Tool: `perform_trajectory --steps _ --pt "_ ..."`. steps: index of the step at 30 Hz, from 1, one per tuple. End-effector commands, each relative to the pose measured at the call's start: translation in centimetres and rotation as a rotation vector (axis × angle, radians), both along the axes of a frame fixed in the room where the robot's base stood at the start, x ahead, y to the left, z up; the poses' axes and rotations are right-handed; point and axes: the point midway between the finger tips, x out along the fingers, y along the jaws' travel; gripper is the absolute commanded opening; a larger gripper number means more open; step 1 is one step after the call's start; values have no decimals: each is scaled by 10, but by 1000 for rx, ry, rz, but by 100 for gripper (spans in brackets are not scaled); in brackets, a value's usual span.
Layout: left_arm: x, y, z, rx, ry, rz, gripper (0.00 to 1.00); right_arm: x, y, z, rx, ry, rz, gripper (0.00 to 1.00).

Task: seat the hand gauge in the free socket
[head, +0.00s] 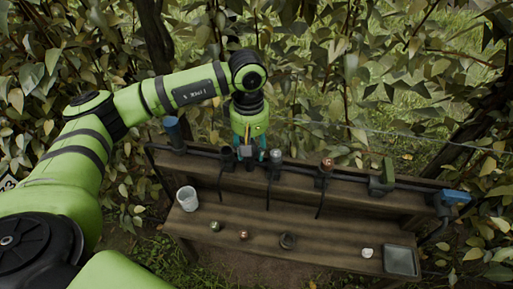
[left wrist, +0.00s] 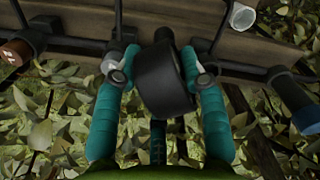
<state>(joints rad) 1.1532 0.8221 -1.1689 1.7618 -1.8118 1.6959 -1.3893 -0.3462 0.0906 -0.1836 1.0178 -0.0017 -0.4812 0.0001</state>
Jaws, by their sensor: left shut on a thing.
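My left gripper (head: 250,154), with teal fingers, points down at the back rail of the wooden bench. In the left wrist view its fingers (left wrist: 160,75) are shut on a thick black cylinder, which I take to be the hand gauge (left wrist: 165,85). The gauge is right at the rail; I cannot tell whether it touches a socket. A dark holder (head: 228,158) on the rail lies just left of the gripper and seems empty. The gauge's lower end and whatever is beneath it are hidden. My right gripper is not in view.
The rail also bears a blue-topped piece (head: 173,132), a grey one (head: 275,158), a copper-topped one (head: 326,165), a green one (head: 388,171) and a blue one (head: 455,197). A white cup (head: 187,199), small round things and a grey tray (head: 401,261) stand on the lower shelf. Foliage surrounds the bench.

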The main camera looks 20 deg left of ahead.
Motion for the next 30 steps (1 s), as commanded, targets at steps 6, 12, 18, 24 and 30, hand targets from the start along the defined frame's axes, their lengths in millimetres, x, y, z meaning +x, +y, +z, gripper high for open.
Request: perform_trajectory --steps 6,12,18,24,30 --pt "15 27 46 -4 14 325 4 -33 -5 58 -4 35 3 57" --pt "24 56 70 4 22 623 4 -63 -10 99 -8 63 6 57" --pt "27 79 82 19 24 834 4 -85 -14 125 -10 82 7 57" --pt "28 89 82 26 21 919 4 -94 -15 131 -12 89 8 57" --pt "28 89 73 26 22 925 4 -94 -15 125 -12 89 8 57"
